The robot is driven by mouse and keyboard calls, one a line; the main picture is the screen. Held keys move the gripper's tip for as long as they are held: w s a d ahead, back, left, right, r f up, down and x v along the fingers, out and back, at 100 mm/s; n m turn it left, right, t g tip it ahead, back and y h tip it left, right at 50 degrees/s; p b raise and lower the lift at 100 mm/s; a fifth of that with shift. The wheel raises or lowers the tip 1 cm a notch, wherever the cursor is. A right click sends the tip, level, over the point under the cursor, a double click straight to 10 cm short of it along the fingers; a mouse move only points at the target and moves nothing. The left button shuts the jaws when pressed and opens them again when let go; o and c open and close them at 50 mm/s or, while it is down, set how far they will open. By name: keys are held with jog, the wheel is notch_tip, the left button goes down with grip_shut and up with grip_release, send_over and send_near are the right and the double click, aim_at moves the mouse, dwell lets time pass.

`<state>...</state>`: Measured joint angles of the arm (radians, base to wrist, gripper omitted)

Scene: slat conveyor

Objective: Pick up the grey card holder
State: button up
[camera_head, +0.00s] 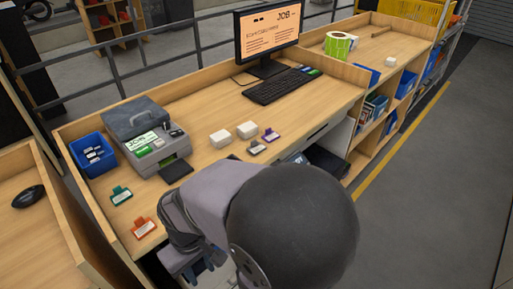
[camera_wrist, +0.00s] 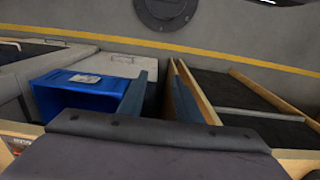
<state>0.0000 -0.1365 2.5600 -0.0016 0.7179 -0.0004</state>
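The grey card holder (camera_head: 257,148) lies on the wooden desk, near its front edge, just in front of a white block (camera_head: 247,130). A purple card holder (camera_head: 271,135) is close by on its right. A teal card holder (camera_head: 121,195) and an orange one (camera_head: 143,228) lie further left. My gripper (camera_wrist: 158,98) shows in the wrist view with its two blue-grey fingers apart and nothing between them. In the head view it is low at the desk's front, partly hidden by my arm, left of the grey holder. No card holder is clear in the wrist view.
A second white block (camera_head: 220,138) stands left of the first. A label printer (camera_head: 160,143), blue bin (camera_head: 92,153), keyboard (camera_head: 283,86) and monitor (camera_head: 268,36) stand around. Raised wooden edging borders the desk. The wrist view shows a blue bin (camera_wrist: 50,100) below and the floor.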

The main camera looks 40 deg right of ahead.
jog(key=o, duration=0.6)
jog(key=shift+o, duration=0.2)
